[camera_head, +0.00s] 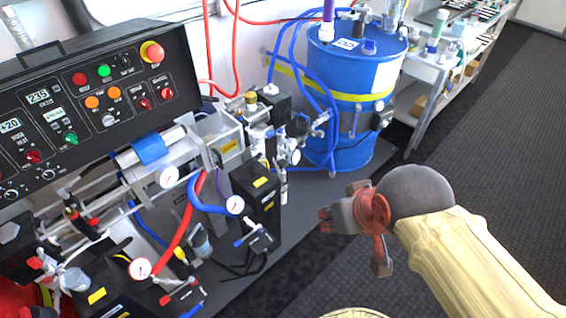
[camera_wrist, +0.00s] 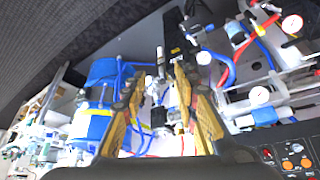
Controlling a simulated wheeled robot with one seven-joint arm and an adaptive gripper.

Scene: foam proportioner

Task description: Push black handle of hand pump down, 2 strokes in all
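My gripper (camera_head: 350,222) is over the dark floor in the head view, right of the equipment and in front of the blue drum. In the wrist view my gripper (camera_wrist: 156,80) has its two tan fingers spread apart with nothing held between them. A black upright unit with yellow labels (camera_head: 256,196) stands on the grey base plate, left of my gripper and apart from it. A black long body (camera_wrist: 178,35) also shows beyond the fingertips in the wrist view. I cannot tell for sure which part is the hand pump's black handle.
The blue drum (camera_head: 352,85) with blue hoses stands behind. A black control panel (camera_head: 95,105) is at the left. Gauges, valves and red and blue hoses crowd the base plate (camera_head: 290,215). A cluttered bench (camera_head: 428,72) is at the back right. The floor (camera_head: 490,150) at the right is clear.

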